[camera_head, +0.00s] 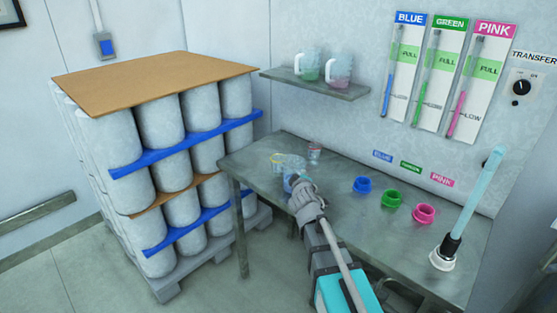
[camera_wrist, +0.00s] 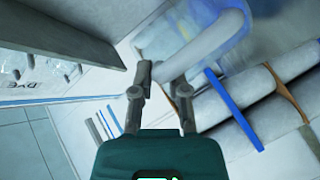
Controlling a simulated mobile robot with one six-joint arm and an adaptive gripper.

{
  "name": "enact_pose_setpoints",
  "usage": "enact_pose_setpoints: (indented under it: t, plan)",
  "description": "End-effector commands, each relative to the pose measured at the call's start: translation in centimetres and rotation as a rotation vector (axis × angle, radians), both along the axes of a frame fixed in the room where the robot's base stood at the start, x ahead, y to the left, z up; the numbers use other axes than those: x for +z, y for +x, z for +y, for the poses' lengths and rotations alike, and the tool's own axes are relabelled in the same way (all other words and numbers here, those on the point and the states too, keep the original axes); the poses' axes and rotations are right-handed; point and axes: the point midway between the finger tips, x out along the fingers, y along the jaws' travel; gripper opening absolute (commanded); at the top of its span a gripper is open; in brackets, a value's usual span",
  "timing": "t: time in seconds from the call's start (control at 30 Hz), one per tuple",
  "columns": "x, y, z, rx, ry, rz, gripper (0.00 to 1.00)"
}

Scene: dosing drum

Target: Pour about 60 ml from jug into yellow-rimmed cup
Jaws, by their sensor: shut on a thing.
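The clear jug with blue in it (camera_head: 293,164) is at the left part of the steel table, in front of my gripper. In the wrist view my gripper (camera_wrist: 167,82) is shut on the jug's thick pale handle (camera_wrist: 215,47); the clear, blue-tinted jug body (camera_wrist: 185,22) lies beyond it. My gripper (camera_head: 300,188) hides part of the jug in the head view. The yellow-rimmed cup (camera_head: 277,157) stands just behind and left of the jug, partly overlapped by it. I cannot tell whether liquid is flowing or how full the cup is.
A red-marked clear cup (camera_head: 314,152) stands behind the jug. A wall shelf (camera_head: 317,84) holds two jugs above. Stacked drums (camera_head: 160,125) stand left of the table.

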Motion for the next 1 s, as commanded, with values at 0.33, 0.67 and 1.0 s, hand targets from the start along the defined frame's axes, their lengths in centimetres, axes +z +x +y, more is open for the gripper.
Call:
enact_pose_setpoints:
  t: [0.33, 0.67, 1.0]
  plan:
    - [1.1, 0.7, 0.5, 0.007, -0.011, 0.063, 0.0]
    - [3.2, 2.7, 1.5, 0.012, -0.088, 0.232, 0.0]
    - [4.5, 5.3, 2.9, 0.015, -0.185, 0.433, 0.0]
